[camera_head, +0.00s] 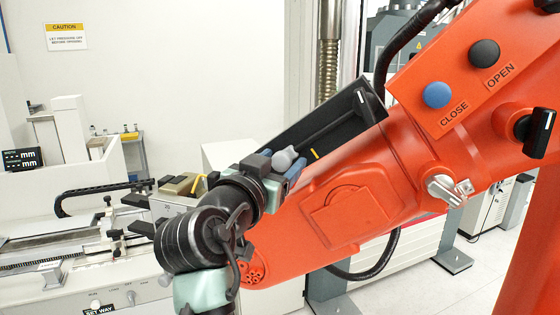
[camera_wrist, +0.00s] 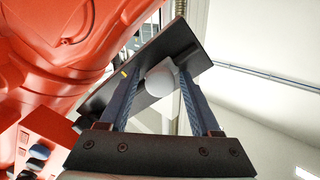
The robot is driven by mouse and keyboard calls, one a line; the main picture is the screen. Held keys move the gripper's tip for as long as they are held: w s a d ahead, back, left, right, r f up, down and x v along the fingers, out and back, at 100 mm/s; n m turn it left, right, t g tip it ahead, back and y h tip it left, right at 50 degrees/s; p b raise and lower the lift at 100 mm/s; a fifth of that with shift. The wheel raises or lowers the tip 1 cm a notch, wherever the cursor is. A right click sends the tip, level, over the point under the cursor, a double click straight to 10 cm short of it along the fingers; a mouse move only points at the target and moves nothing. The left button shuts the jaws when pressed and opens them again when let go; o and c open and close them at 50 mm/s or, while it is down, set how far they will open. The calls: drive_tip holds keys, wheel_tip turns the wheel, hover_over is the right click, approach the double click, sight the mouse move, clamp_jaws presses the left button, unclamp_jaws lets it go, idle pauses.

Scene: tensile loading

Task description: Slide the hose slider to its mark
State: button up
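The hose slider is a pale grey rounded knob (camera_head: 285,158) at the lower left end of a tilted black track plate (camera_head: 340,122) beside the orange machine arm. A yellow mark (camera_head: 314,153) lies on the plate a little right of the knob, and a short white line (camera_head: 361,96) is near its upper right end. My gripper (camera_head: 278,163) is at the knob. In the wrist view my gripper (camera_wrist: 159,84) has one finger on each side of the knob (camera_wrist: 158,79), with narrow gaps seeming to show. Contact is hard to judge. The yellow mark (camera_wrist: 124,74) shows left of the fingers.
The orange housing (camera_head: 350,205) with a blue CLOSE button (camera_head: 437,95), a black OPEN button (camera_head: 484,54) and a silver latch (camera_head: 445,188) fills the right. A bench machine (camera_head: 90,265) stands at lower left. The space above the track is mostly clear.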

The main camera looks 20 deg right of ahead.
sight(309, 143)
clamp_jaws()
drive_tip(key=s+d+r, duration=0.1)
drive_tip(key=s+d+r+p, duration=0.1)
drive_tip(key=d, duration=0.1)
drive_tip(key=shift+s+r, duration=0.15)
drive_tip(key=shift+r, duration=0.2)
drive_tip(key=shift+o, duration=1)
unclamp_jaws()
drive_tip(key=shift+a, duration=0.1)
